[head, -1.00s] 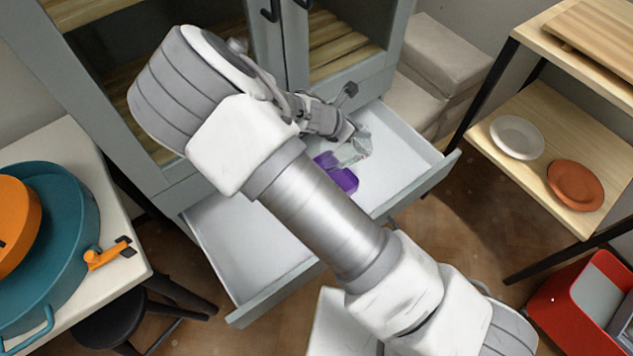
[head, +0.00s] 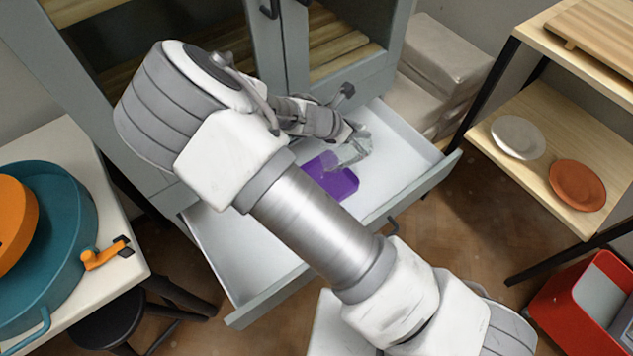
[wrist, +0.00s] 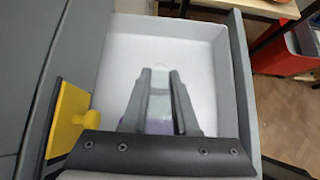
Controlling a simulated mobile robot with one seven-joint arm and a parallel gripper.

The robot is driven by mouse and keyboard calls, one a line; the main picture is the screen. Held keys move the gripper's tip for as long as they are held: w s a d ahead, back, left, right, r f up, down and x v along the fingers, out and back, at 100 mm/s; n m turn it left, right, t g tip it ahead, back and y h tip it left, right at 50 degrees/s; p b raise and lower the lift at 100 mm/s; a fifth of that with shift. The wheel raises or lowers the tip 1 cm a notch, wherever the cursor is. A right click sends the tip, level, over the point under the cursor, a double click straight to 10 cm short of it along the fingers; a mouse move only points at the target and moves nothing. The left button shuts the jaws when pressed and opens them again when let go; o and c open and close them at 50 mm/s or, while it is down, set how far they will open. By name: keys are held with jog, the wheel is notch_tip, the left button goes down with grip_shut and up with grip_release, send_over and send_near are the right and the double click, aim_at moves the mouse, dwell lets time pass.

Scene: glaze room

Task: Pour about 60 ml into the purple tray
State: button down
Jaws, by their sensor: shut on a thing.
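The purple tray (head: 340,184) lies in the open drawer, partly covered by my arm and the container. My gripper (head: 343,132) is shut on a clear, see-through container (head: 358,150), held tilted above the tray's back edge. In the wrist view, my gripper's two fingers (wrist: 160,100) are on either side of the pale container (wrist: 160,78). A strip of purple tray (wrist: 158,126) shows between and behind the fingers. The liquid level and any stream are too small to make out.
The white drawer (head: 240,245) has bare floor around the tray, with walls close by. The grey cabinet (head: 300,60) stands behind. A yellow knobbed piece (wrist: 68,120) is left of the fingers. A shelf (head: 545,165) with two plates stands at right.

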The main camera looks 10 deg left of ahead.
jog(key=shift+s+a+t+h+b, duration=0.4)
jog(key=shift+s+a+t+b, duration=0.1)
jog(key=shift+s+a+b, duration=0.2)
dwell(1.2)
jog(key=w+d+p, duration=0.1)
jog(key=r+g+p, duration=0.1)
jog(key=shift+w+d+y+p, duration=0.4)
jog(key=shift+w+d+f+g+y+p, duration=0.1)
jog(key=shift+w+d+g+y+p, duration=0.35)
jog(key=shift+p, duration=0.7)
jog(key=shift+s+a+f+g, duration=0.15)
jog(key=shift+a+f+g, duration=0.1)
jog(key=shift+f, duration=0.25)
jog(key=shift+w+d+y+p, duration=0.15)
jog(key=shift+w+y+p, duration=0.1)
jog(key=shift+p, duration=0.25)
jog(key=p, duration=0.1)
jog(key=f+g+y+p, duration=0.1)
jog(key=shift+w+d+p, duration=0.2)
jog(key=shift+d+p, duration=0.05)
jog(key=shift+p, duration=0.05)
jog(key=shift+f+g, duration=0.15)
jog(key=shift+g, duration=0.25)
jog(key=shift+w+d+g+y+p, duration=0.15)
jog(key=shift+g+y+p, duration=0.2)
jog(key=shift+p, duration=0.9)
